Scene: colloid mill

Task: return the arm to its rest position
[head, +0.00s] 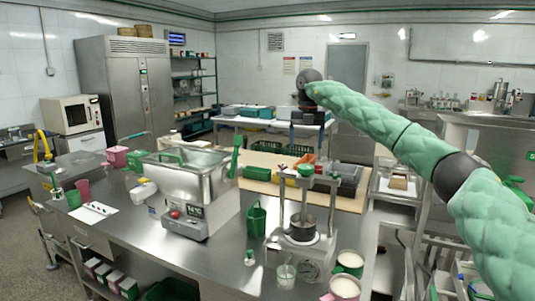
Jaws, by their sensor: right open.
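My right arm, in a green quilted sleeve with dark joints, comes in from the right edge and reaches up and left to the upper middle of the head view. My right gripper (308,103) is at its far end, small and dark, in front of the back table. It is open, and I see nothing held in it. It is raised well above the front steel bench. My left arm and left gripper are not in view.
The steel bench (110,232) carries a steel bath (190,170), a small press-like stand (303,228), a green holder (257,219) and white-filled cups (345,287). A wooden board (345,203) with bins lies behind. Racks stand below my right arm. Air above the bench is clear.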

